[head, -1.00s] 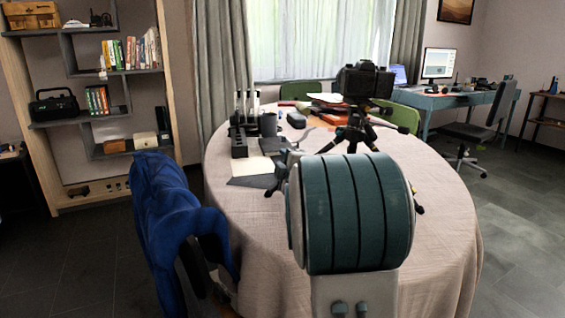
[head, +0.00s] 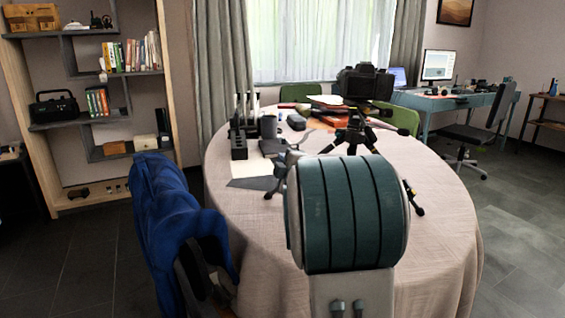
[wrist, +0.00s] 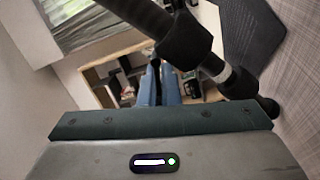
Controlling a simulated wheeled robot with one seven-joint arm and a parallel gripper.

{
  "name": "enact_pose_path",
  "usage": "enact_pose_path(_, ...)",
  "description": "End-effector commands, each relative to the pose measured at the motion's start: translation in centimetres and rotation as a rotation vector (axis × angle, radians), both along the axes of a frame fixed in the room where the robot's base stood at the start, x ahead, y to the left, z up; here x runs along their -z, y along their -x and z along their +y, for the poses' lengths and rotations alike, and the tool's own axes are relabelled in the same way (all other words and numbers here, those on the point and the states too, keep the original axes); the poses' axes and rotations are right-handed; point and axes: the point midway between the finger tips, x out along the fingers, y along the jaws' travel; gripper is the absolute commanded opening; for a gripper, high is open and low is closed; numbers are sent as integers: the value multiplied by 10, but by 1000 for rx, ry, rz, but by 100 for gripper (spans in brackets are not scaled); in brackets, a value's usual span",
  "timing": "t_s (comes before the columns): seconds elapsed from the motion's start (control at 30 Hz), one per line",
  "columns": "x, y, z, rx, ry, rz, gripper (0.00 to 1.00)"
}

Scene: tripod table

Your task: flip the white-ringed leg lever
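The black camera tripod (head: 354,136) stands on the round table with a camera (head: 364,83) on top. In the wrist view a black tripod leg (wrist: 130,12) runs down to the right through a thick dark joint (wrist: 185,42). A pale ring (wrist: 222,73) circles the leg below that joint. I cannot clearly make out the lever. Contact with the leg cannot be judged. In the head view my arm hides the fingers.
A chair with a blue jacket (head: 165,205) stands at the left. Green chairs are behind the table. A bookshelf (head: 90,125) stands back left.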

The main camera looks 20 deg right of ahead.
Motion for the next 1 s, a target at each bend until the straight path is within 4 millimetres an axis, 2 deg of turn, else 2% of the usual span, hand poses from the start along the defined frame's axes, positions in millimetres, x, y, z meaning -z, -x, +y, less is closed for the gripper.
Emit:
enact_pose_path(0.27,-8,1,-3,0,-181,-30,0)
enact_pose_path(0.7,-20,2,-12,1,-578,-90,0)
enact_pose_path(1.0,-24,3,-18,2,-776,-120,0)
